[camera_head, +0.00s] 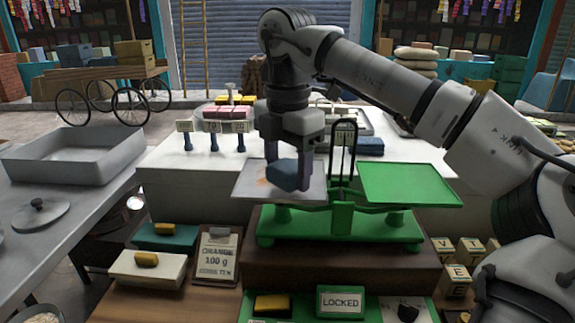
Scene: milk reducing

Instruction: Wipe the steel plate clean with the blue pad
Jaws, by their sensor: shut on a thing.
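My gripper (287,172) points down and is shut on the blue pad (284,175), a dark blue block. It holds the pad over the right part of the steel plate (247,187), a grey square pan on the left side of the green balance. The plate area behind the gripper and pad is hidden.
The balance's green right pan (410,184) is empty, and its upright post (344,150) stands close right of my gripper. A sign reading LOCKED (340,301) is in front. Yellow blocks lie on trays (148,270) at lower left. Small signs (212,127) stand behind.

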